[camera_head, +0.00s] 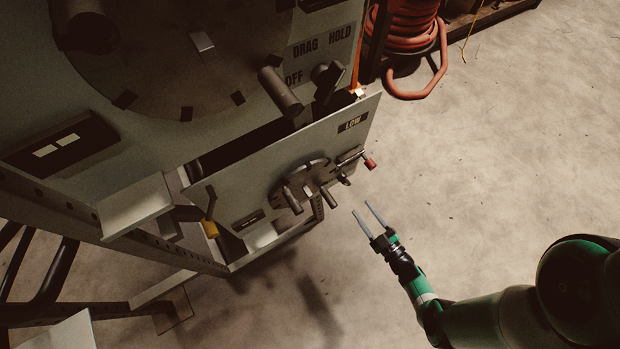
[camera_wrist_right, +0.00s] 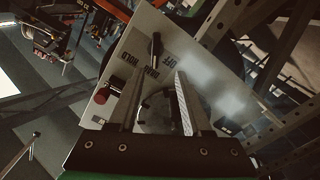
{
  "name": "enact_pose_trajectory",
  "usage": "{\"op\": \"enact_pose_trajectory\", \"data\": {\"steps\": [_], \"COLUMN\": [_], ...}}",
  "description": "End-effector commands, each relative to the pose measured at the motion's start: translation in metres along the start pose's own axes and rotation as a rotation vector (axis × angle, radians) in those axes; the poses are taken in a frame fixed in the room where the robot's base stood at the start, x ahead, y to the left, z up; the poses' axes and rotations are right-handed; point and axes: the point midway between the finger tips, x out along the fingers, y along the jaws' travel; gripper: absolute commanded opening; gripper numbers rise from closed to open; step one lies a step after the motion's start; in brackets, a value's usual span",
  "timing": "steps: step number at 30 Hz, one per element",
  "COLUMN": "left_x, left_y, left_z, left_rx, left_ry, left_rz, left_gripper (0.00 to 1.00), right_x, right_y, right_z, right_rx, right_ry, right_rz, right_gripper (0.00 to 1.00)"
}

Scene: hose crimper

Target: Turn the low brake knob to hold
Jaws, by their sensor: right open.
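The lower grey panel (camera_head: 240,185) carries a LOW label (camera_head: 352,122) near its right edge. Below the label a short lever with a red end (camera_head: 369,163) sticks out beside a dark dial (camera_head: 308,177). A black knob (camera_head: 326,78) stands by the OFF, DRAG and HOLD lettering on the upper panel. I cannot tell its exact setting. The right wrist view shows similar lettering with a black lever (camera_wrist_right: 156,46), and a red knob (camera_wrist_right: 102,96). My right gripper (camera_head: 361,208) is open and empty, in front of the lower panel and apart from it. My left gripper is not in view.
A large dark disc (camera_head: 170,70) with protruding pegs fills the upper panel. A red hose coil (camera_head: 408,30) hangs at the back. A metal frame (camera_head: 190,258) stands at the lower left. The concrete floor (camera_head: 500,150) on the right is clear.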

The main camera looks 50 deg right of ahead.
Motion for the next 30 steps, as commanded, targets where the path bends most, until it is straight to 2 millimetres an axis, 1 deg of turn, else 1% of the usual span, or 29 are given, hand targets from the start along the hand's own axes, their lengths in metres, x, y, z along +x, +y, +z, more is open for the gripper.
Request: {"op": "enact_pose_trajectory", "data": {"steps": [3, 8, 14, 17, 18, 24, 27, 30], "left_x": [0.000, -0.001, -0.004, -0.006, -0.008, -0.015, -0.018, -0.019], "left_y": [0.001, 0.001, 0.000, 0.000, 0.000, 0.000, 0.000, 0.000], "left_z": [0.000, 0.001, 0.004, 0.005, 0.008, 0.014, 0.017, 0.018], "left_rx": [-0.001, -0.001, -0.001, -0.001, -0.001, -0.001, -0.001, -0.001], "left_ry": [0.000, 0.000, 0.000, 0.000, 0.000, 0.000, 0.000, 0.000], "left_rz": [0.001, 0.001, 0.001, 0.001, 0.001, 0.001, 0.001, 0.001], "left_gripper": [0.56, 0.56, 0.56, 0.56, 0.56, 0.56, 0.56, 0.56], "right_x": [-0.003, 0.001, 0.018, 0.030, 0.041, 0.086, 0.101, 0.111], "right_y": [-0.003, -0.003, -0.003, -0.005, -0.004, -0.004, -0.003, -0.003], "right_z": [-0.001, 0.000, -0.001, -0.002, 0.000, -0.001, 0.000, -0.001], "right_rx": [0.007, 0.003, -0.001, 0.007, 0.002, 0.005, 0.004, 0.004], "right_ry": [0.002, 0.004, 0.010, 0.009, 0.011, 0.009, 0.006, 0.004], "right_rz": [-0.002, -0.003, -0.005, -0.009, -0.007, -0.003, -0.001, -0.001], "right_gripper": [0.49, 0.49, 0.49, 0.49, 0.49, 0.49, 0.49, 0.49]}}
